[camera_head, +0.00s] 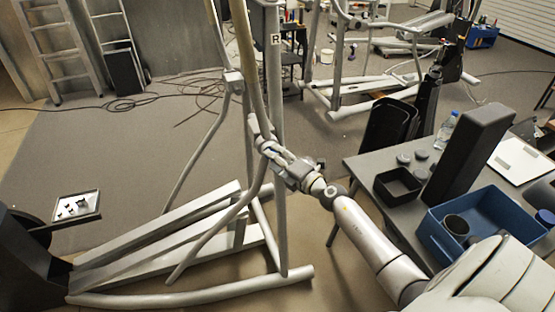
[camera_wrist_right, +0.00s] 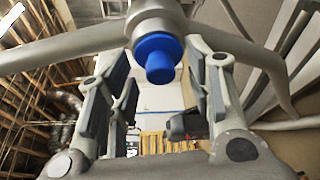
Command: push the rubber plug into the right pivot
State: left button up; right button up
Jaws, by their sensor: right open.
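The blue rubber plug (camera_wrist_right: 158,55) sits at the end of the grey right pivot (camera_wrist_right: 150,14) in the wrist view, its narrower end facing my camera. I cannot tell how deep it sits. In the head view my right gripper (camera_head: 272,150) is at the pivot joint of the elliptical machine, beside the upright marked R (camera_head: 275,60). The plug is hidden there. My left gripper is not in view.
The elliptical's foot rails (camera_head: 190,235) lie to the left. A table at the right holds a blue bin (camera_head: 480,215), a small black tray (camera_head: 397,184) and a tall dark block (camera_head: 468,155). Cables (camera_head: 135,102) lie on the carpet behind.

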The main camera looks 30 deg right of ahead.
jog(key=shift+s, duration=0.1)
jog(key=s+d+r, duration=0.1)
jog(key=s, duration=1)
jog(key=shift+s+d, duration=0.15)
jog(key=shift+s, duration=0.2)
jog(key=s+a+f+m+g+h+b, duration=0.15)
jog(key=s+f+m, duration=0.3)
jog(key=f, duration=0.75)
jog(key=s+f+m+g+h, duration=0.1)
jog(key=s+f+m+g, duration=0.3)
jog(key=f, duration=0.9)
jog(key=s+a+f+m+g+h+b, duration=0.15)
jog(key=s+f+m, duration=0.4)
jog(key=f, duration=0.65)
jog(key=s+a+f+m+g, duration=0.2)
jog(key=s+f, duration=0.4)
jog(key=s, duration=0.3)
jog(key=s+a+f+m+g+y, duration=0.1)
jog(key=s+a+f+g, duration=0.3)
jog(key=s, duration=0.6)
jog(key=s+a+f+m+g+y, duration=0.1)
jog(key=s+a+f+m+g, duration=0.1)
jog(key=s+a+f, duration=0.5)
jog(key=s+f+g, duration=0.1)
jog(key=s, duration=0.2)
jog(key=shift+a+f+m, duration=0.25)
jog(key=shift+a+m, duration=0.05)
jog(key=shift+m, duration=0.1)
